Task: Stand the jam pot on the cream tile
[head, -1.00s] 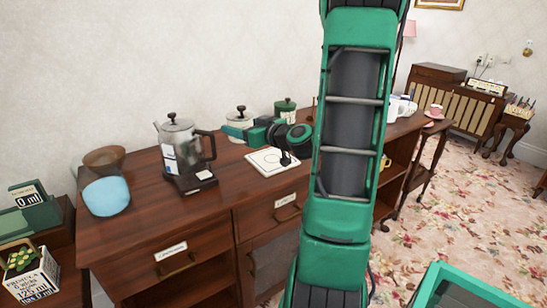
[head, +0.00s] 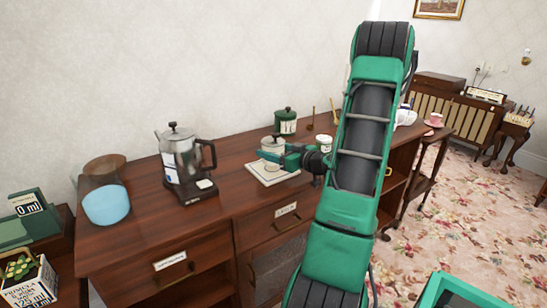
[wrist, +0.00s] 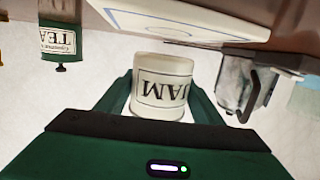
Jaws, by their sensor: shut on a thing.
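The cream tile (head: 264,180) lies on the sideboard below the pot. The pot appears just above the tile's back part; I cannot tell whether they touch.
A glass coffee maker (head: 185,165) stands left of the tile. A green tin (head: 286,121) stands behind the pot, and a small white pot (head: 323,143) stands right of my gripper. The sideboard top (head: 225,200) is clear in front of the coffee maker and tile.

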